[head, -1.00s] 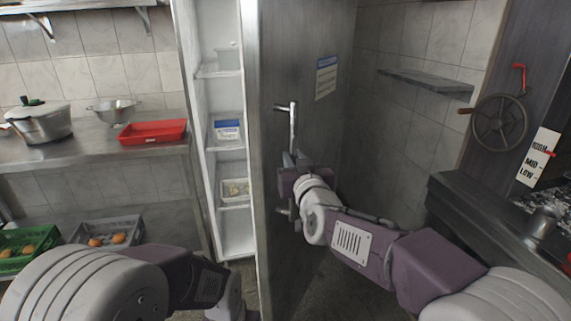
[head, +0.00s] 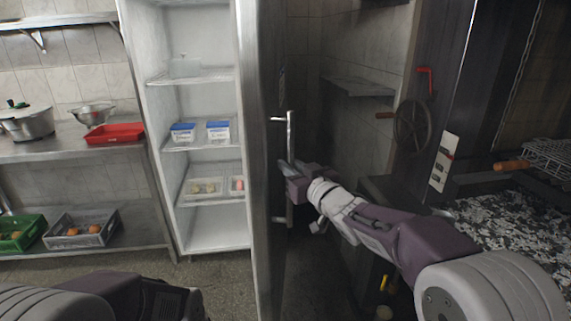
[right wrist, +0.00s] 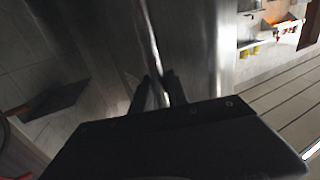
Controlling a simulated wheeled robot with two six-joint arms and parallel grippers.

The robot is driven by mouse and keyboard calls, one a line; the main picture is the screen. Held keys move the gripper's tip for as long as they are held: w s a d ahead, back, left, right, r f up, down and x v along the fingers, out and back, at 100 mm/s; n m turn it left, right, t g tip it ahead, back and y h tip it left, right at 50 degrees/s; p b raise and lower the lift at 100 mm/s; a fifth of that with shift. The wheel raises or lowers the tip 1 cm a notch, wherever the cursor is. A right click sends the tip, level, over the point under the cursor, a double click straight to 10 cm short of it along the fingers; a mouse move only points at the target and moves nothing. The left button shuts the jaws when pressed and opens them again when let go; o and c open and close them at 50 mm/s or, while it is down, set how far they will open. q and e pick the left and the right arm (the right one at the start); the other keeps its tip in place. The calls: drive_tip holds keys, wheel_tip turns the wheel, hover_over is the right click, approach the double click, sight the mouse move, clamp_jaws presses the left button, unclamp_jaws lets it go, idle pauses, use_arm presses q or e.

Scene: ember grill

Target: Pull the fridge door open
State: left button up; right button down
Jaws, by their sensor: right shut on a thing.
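The fridge door (head: 264,95) stands well open, seen nearly edge-on in the head view. Its outer face is dark metal with a vertical bar handle (head: 291,132). My right gripper (head: 286,168) is shut on the handle's lower half. In the right wrist view the two dark fingers (right wrist: 157,92) close around the pale bar. The fridge interior (head: 212,228) is in plain sight to the left of the door, with white shelves holding blue-lidded boxes (head: 183,132) and trays. My left arm shows at the bottom left of the head view; its fingertips are out of frame.
A steel counter (head: 70,148) at left holds a pot (head: 27,122), a colander and a red tray (head: 114,133). Crates stand on its lower shelf. At right are a wall shelf (head: 358,87), a handwheel (head: 412,127) and a grill bed of ash (head: 500,235). Floor is clear before the fridge.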

drive_tip(key=shift+d+r, duration=0.35)
drive_tip(key=shift+r, duration=0.05)
drive_tip(key=c, duration=1.4)
unclamp_jaws()
drive_tip(key=shift+w, duration=0.1)
drive_tip(key=shift+o, duration=0.5)
drive_tip(key=shift+w+a+f, duration=0.1)
drive_tip(key=shift+w+f, duration=0.05)
drive_tip(key=shift+f, duration=0.1)
drive_tip(key=v, duration=0.9)
